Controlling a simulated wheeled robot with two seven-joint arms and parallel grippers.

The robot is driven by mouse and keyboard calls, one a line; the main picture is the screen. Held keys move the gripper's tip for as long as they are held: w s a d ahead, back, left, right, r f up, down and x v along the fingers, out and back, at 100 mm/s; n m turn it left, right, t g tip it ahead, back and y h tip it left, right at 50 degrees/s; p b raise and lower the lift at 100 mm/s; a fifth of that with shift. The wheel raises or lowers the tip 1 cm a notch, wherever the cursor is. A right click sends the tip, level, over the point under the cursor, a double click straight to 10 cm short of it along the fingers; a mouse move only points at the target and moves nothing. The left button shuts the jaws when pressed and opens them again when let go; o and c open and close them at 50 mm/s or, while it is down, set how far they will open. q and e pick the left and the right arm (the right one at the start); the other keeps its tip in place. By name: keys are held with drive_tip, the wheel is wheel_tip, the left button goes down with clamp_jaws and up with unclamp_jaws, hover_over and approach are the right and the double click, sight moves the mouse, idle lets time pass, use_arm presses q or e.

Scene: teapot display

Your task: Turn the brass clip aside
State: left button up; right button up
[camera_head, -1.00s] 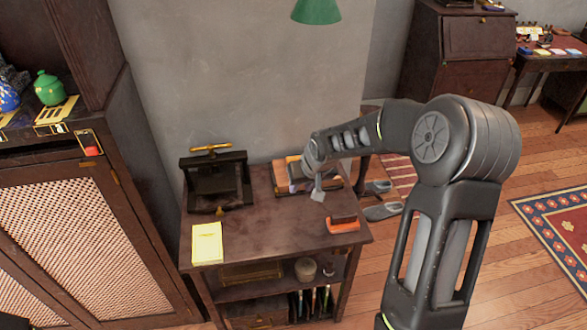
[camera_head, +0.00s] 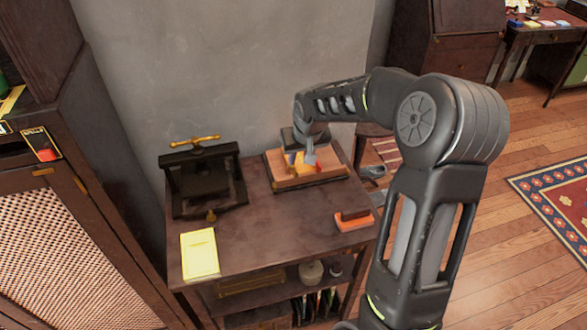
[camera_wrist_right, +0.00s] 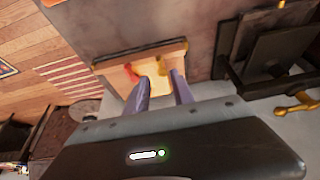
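A brass-coloured piece, which looks like the clip (camera_wrist_right: 163,66), sits at the edge of a wooden board (camera_wrist_right: 115,62) in the right wrist view. In the head view this board (camera_head: 285,182) lies at the back right of a small dark table. A pale yellow sheet (camera_wrist_right: 158,86) lies on the board, with a red piece (camera_wrist_right: 131,73) on the clip's other side. My right gripper (camera_head: 309,157) is over the board. In the wrist view its two fingers (camera_wrist_right: 161,78) are apart, with nothing gripped between them. The clip is just beyond the fingertips; contact cannot be told. My left gripper is not in view.
A black press (camera_head: 207,182) with a brass handle stands left of the board. A yellow pad (camera_head: 200,254) lies at the table's front left, and an orange and dark block (camera_head: 353,219) at its right edge. The table's middle (camera_head: 265,235) is clear. A wall stands behind.

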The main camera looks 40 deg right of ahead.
sight(296, 170)
drive_tip(key=shift+r, duration=0.1)
drive_tip(key=shift+p+x, duration=0.55)
drive_tip(key=shift+x, duration=3.4)
clamp_jaws()
